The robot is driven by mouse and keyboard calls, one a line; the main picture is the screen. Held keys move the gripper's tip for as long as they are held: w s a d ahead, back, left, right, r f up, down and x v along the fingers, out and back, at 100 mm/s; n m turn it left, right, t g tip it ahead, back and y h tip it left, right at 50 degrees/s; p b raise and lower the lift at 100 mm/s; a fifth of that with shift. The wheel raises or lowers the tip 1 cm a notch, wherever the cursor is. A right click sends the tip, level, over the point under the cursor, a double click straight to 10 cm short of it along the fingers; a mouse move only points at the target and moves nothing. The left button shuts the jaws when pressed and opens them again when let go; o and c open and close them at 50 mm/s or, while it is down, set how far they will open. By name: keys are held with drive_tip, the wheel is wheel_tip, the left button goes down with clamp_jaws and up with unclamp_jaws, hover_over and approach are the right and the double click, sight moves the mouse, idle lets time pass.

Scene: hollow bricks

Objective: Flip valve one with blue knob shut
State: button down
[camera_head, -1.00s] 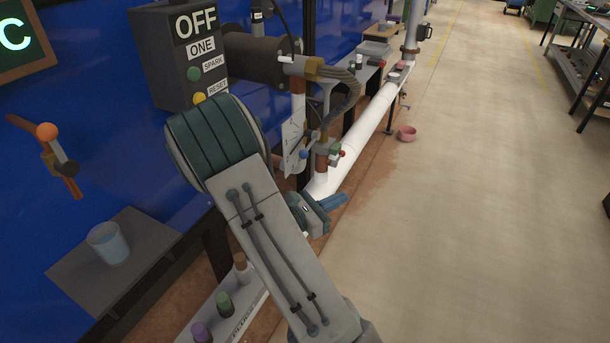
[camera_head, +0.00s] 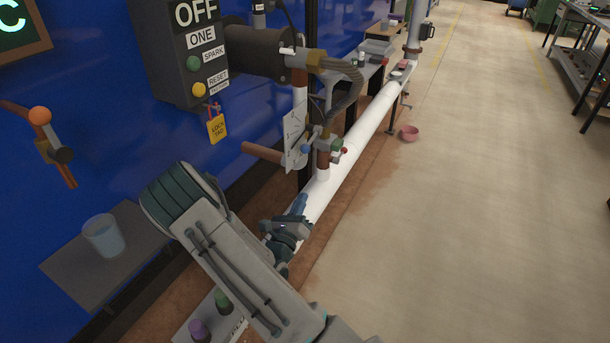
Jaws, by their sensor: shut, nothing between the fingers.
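The valve (camera_head: 322,144) sits on a short brown riser above the white pipe, under a hose. A small blue knob (camera_head: 304,149) is on its left side, partly against a white plate. A green part and a red knob (camera_head: 344,150) are on its right. My gripper (camera_head: 299,203) is shut and empty, with its blue fingers pointing up over the white pipe. It is below and left of the valve, apart from the blue knob. The exact angle of the valve's handle is too small to tell.
A grey box (camera_head: 181,62) reading OFF and ONE hangs on the blue wall, with a yellow tag (camera_head: 217,128) below. The white pipe (camera_head: 363,128) runs to the back. A shelf holds a cup (camera_head: 104,235). The floor at right is clear, apart from a pink bowl (camera_head: 409,132).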

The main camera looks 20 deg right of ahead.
sight(312, 139)
drive_tip(key=w+d+r, duration=0.5)
drive_tip(key=w+r, duration=0.1)
drive_tip(key=w, duration=0.1)
drive_tip(key=shift+w+d+p, duration=0.2)
drive_tip(key=shift+w+p, duration=0.2)
drive_tip(key=shift+r, duration=0.2)
